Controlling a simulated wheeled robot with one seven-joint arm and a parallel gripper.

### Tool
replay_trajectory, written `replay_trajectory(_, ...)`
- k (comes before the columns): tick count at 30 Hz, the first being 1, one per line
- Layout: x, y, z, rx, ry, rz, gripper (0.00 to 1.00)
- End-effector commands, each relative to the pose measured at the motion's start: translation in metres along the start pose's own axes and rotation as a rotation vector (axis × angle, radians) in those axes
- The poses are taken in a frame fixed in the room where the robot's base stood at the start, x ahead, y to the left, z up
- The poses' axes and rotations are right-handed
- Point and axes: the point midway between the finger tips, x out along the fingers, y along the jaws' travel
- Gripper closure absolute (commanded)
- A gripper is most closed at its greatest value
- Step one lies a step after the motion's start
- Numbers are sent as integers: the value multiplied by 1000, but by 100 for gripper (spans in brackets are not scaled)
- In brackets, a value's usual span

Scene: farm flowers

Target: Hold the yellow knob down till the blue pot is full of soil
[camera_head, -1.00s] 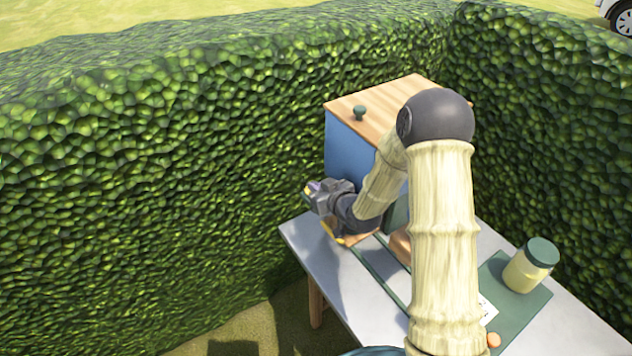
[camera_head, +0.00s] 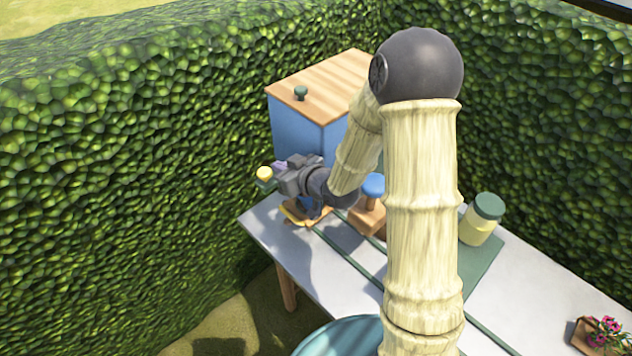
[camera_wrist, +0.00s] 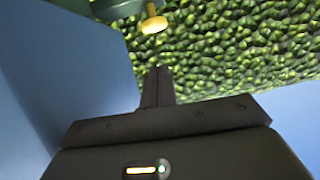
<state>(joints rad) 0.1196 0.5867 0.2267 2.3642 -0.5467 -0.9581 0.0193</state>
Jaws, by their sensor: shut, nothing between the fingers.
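The yellow knob (camera_head: 264,173) stands out at the left end of a dark green part beside the blue box (camera_head: 297,133). It also shows at the top of the wrist view (camera_wrist: 154,24), on a green holder. My gripper (camera_head: 281,171) is just right of the knob in the head view. In the wrist view my gripper's fingers (camera_wrist: 160,72) are together and empty, pointing towards the knob with a visible gap. I cannot make out the blue pot or its soil; my wrist and arm cover part of the table in front of the box.
The box has a wooden lid (camera_head: 325,82) with a green handle. A blue-topped wooden piece (camera_head: 374,186) stands behind my arm. A hedge (camera_head: 130,180) encloses the back.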

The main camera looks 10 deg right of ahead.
Motion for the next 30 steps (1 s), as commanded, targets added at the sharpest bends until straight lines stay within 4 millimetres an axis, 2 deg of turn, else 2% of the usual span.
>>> replay_trajectory(12, -74, 1, 0, -1, 3, 5, 100)
replay_trajectory(30, -101, 1, 4, -4, 3, 4, 100)
